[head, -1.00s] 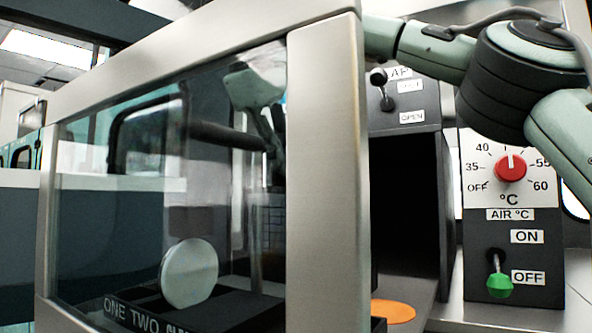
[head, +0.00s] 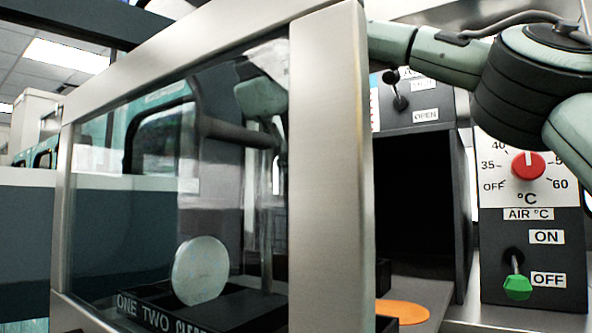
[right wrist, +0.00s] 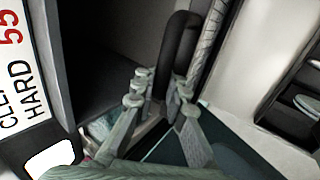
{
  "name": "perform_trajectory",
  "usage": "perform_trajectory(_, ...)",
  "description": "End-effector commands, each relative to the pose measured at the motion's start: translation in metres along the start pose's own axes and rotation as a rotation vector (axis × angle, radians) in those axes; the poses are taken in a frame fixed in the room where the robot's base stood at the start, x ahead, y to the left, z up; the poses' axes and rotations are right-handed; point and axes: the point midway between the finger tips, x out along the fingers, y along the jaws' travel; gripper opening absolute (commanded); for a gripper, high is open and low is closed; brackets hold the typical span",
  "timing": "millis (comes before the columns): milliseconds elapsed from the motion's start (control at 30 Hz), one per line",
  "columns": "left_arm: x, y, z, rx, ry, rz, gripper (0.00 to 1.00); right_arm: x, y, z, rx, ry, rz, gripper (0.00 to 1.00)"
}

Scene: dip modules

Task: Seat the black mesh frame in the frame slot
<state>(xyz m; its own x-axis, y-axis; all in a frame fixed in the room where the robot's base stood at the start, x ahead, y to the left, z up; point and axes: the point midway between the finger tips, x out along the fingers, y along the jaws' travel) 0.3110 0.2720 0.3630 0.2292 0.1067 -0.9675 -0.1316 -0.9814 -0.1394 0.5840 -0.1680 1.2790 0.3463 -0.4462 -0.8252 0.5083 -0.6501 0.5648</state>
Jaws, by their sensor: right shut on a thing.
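I cannot pick out the black mesh frame or the frame slot with certainty in either view. My right gripper (right wrist: 162,95) is shut on a black rounded bar (right wrist: 180,50) that looks like a handle. In the head view my right gripper (head: 268,125) shows through the glass, beside a dark horizontal bar (head: 235,134). The fingertips are partly hidden behind the metal post and reflections. My left gripper is not in view.
A metal-framed glass panel (head: 330,170) stands close in front. Behind it, a white disc (head: 200,271) stands in a black labelled tray (head: 150,304). A dark open chamber (head: 420,210), an orange disc (head: 403,311) and a control panel (head: 530,225) are to the right.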

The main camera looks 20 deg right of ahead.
Motion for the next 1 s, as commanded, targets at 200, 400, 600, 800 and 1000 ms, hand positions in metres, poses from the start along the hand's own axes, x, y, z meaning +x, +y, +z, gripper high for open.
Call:
perform_trajectory(200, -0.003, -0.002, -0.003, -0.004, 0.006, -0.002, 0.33, 0.000, 0.000, 0.000, 0.000, 0.000, 0.000, 0.32)
perform_trajectory(400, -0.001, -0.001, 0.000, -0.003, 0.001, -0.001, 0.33, 0.000, 0.000, 0.000, 0.000, 0.000, 0.000, 0.33)
perform_trajectory(600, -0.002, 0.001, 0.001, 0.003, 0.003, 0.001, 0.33, -0.003, 0.002, 0.000, 0.000, 0.000, 0.000, 0.33)
perform_trajectory(800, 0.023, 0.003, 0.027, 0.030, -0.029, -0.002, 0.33, -0.033, 0.004, 0.000, 0.003, 0.002, 0.005, 0.33)
perform_trajectory(1000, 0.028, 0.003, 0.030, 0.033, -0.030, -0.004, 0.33, -0.064, 0.002, 0.000, 0.003, -0.002, 0.004, 0.33)
